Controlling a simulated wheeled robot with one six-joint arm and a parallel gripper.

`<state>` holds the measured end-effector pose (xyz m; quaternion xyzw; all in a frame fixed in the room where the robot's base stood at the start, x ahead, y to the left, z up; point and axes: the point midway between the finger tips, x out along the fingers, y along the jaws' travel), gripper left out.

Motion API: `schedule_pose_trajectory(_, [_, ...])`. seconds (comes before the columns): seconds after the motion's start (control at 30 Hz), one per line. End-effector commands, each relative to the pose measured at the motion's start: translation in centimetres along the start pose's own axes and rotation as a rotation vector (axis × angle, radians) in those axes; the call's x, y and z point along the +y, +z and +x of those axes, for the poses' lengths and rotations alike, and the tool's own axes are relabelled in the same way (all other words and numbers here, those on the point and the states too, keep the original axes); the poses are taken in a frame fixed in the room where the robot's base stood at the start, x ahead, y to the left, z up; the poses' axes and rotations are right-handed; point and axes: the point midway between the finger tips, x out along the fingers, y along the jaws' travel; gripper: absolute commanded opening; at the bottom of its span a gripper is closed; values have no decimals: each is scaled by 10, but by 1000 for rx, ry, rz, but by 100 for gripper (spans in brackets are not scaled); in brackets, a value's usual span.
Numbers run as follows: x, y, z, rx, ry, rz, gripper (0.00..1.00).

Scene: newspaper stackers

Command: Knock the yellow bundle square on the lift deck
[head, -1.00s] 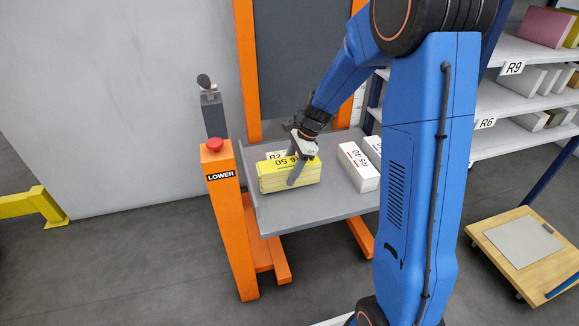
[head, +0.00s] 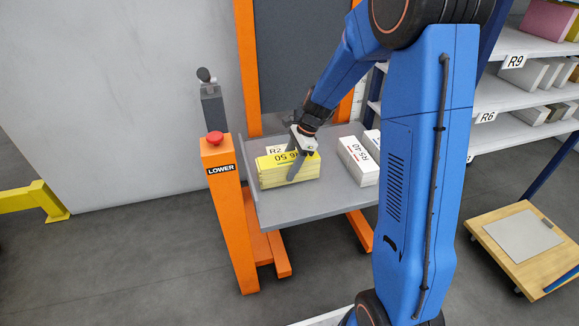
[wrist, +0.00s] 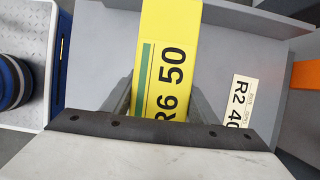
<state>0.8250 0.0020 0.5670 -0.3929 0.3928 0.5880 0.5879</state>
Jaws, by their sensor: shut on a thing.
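The yellow bundle (head: 275,179), marked R6 50 on top, lies on the grey lift deck (head: 314,208), near its left side. It also shows in the wrist view (wrist: 170,25), running up from between my fingers. My gripper (head: 293,172) reaches down over the bundle and is shut on it, one finger on each side in the wrist view (wrist: 160,102). Part of the bundle's top is hidden by the gripper. A pale R2 40 label (wrist: 241,101) lies beside it; in the head view it shows just behind the bundle.
A white bundle (head: 357,160) marked R5 40 stands on the deck to the right, another partly hidden behind my arm. The orange LOWER post with a red button (head: 214,137) stands left. Shelves with several bundles and a wooden cart (head: 520,240) are at right.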

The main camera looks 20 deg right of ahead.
Motion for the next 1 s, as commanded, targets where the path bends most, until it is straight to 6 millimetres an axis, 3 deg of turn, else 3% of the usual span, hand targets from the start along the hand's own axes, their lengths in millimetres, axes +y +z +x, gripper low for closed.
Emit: schedule_pose_trajectory(1.0, [0,13,4,0,-1,-1,0])
